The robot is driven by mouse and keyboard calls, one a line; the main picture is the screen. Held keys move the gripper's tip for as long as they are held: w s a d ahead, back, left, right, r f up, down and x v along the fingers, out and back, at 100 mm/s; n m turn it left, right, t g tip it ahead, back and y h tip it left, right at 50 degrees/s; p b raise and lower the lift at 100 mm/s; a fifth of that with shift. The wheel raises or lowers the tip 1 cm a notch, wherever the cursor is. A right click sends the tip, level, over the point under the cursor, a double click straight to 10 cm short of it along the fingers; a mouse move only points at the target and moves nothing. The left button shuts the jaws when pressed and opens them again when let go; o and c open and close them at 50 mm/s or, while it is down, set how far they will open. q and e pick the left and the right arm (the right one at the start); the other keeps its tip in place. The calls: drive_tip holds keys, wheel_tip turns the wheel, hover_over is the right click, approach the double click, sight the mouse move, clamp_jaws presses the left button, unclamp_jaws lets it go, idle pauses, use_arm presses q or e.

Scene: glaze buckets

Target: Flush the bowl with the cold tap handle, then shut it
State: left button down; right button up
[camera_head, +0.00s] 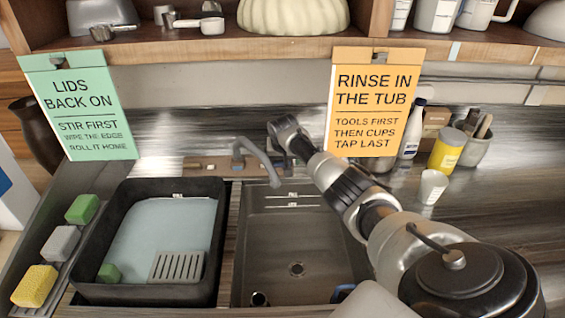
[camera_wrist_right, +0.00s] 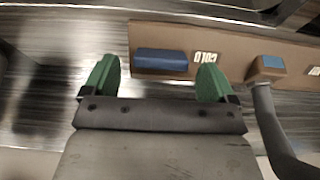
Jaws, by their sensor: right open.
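The cold tap handle (camera_wrist_right: 161,62) is a blue bar on a brown tap block, beside an upside-down COLD label, in the right wrist view. My right gripper (camera_wrist_right: 158,82) is open, its two green fingertips on either side of the handle's image; I see no contact. In the head view my right arm reaches over the sink bowl (camera_head: 290,240) to the tap, and the cold handle and fingertips are hidden there. The grey curved spout (camera_head: 258,155) hangs over the bowl's back edge. I cannot make out running water. My left gripper is not in view.
A dark tub (camera_head: 118,290) with pale liquid, a grate and a green sponge stands left of the bowl. Several sponges lie farther left. A white cup (camera_head: 432,186) and a yellow jar (camera_head: 447,150) stand right of my arm. An orange sign (camera_head: 375,100) hangs behind it.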

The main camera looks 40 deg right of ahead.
drive_tip(key=shift+b+x, duration=0.3)
drive_tip(key=shift+x, duration=0.85)
drive_tip(key=c, duration=0.9)
drive_tip(key=n+h, duration=0.1)
drive_tip(key=n, duration=0.2)
drive_tip(key=shift+a+n, duration=0.1)
drive_tip(key=shift+n, duration=0.2)
drive_tip(key=shift+n+g+h, duration=0.3)
drive_tip(key=shift+n+h, duration=0.2)
drive_tip(key=shift+n, duration=1.8)
drive_tip(key=shift+w, duration=0.1)
